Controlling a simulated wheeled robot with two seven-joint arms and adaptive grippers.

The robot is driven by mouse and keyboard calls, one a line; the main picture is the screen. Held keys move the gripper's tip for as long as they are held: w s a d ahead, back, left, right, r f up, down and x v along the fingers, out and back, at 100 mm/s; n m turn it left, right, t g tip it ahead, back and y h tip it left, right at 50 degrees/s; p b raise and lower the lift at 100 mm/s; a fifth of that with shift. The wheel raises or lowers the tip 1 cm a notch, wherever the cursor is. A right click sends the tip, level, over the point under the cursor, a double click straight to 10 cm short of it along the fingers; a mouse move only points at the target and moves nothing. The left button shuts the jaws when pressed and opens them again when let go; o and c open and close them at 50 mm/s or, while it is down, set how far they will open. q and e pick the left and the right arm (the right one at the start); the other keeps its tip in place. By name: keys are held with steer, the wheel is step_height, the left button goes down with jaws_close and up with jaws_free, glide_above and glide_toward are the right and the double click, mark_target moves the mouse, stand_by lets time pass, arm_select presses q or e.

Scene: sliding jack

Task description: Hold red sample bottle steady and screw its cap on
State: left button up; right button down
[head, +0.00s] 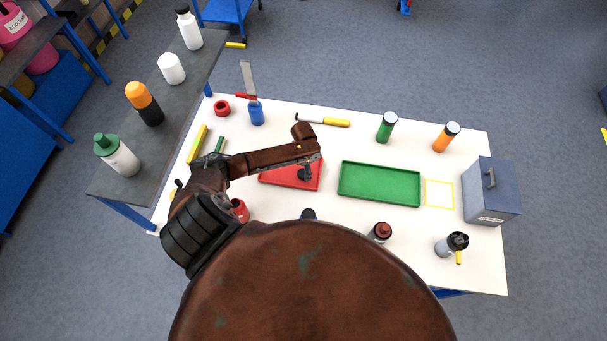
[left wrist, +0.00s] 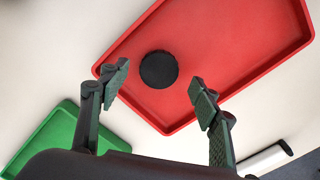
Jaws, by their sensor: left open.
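My left gripper (head: 305,173) is above the red tray (head: 275,177), its fingers pointing down. In the left wrist view the left gripper (left wrist: 159,76) is open and empty. A round black cap (left wrist: 158,69) lies flat in the red tray (left wrist: 225,60) and shows between the fingertips; I cannot tell its height gap to them. In the head view the cap is hidden or merges with the dark fingers. A red cylindrical thing (head: 240,210), partly hidden by my left arm, may be the red sample bottle; its top is unclear. My right gripper is not in view.
A green tray (head: 380,184) lies right of the red one. Green (head: 387,126) and orange (head: 446,136) bottles stand behind it. A dark red-topped bottle (head: 380,232) and a grey bottle (head: 452,244) are near the front. A grey box (head: 491,192) stands at the right edge.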

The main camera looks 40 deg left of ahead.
mark_target(303, 175)
arm_select(q)
steer(key=shift+d+f, duration=0.1)
steer(key=shift+f, duration=1.4)
steer(key=shift+c, duration=0.7)
steer(key=c, duration=0.8)
